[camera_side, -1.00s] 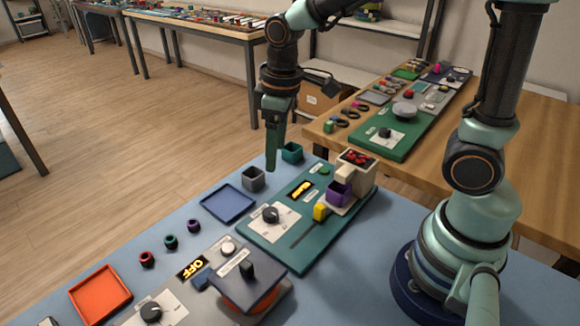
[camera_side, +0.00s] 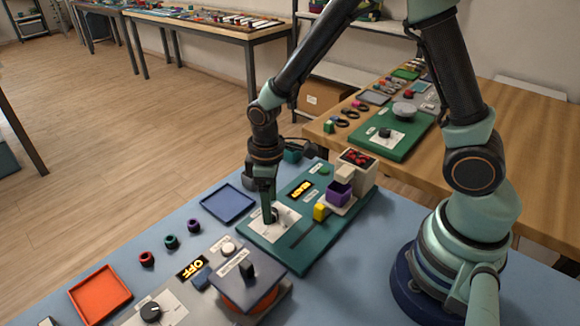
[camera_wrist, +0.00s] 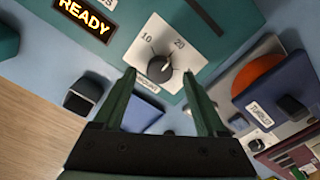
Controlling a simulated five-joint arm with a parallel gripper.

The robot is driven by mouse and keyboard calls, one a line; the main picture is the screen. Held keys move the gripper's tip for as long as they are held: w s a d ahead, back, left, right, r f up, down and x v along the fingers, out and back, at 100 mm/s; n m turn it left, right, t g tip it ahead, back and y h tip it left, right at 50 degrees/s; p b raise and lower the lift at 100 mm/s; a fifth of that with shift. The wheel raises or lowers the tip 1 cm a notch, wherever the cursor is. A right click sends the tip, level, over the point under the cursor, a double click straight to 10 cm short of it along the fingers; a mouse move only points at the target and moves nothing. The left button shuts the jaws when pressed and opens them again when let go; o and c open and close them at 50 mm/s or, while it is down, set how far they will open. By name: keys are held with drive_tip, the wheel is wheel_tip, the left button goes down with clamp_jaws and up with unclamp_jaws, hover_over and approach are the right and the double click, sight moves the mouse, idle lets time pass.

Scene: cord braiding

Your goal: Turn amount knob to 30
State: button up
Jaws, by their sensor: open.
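The dark round amount knob (camera_wrist: 160,67) sits on a white dial plate (camera_wrist: 180,47) marked 10 and 20 in the wrist view; other marks are not readable there. In the side view the dial plate (camera_side: 286,224) lies on the green panel (camera_side: 310,249), and my gripper hides most of the knob. My gripper (camera_wrist: 159,74) is open, with one fingertip on either side of the knob in the wrist view. In the side view my gripper (camera_side: 269,219) points straight down at the knob. I cannot tell whether the fingers touch it.
A lit READY display (camera_side: 301,190), a yellow block (camera_side: 320,211) by a slot and a purple cup (camera_side: 339,193) share the panel. A blue tray (camera_side: 228,204) lies to its left. A second device with an OFF display (camera_side: 192,267) stands in front.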

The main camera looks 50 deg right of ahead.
drive_tip(key=shift+f, duration=0.95)
clamp_jaws()
drive_tip(key=shift+m, duration=0.3)
drive_tip(key=m, duration=1.1)
drive_tip(key=shift+r+m, duration=0.1)
drive_tip(key=shift+m, duration=0.2)
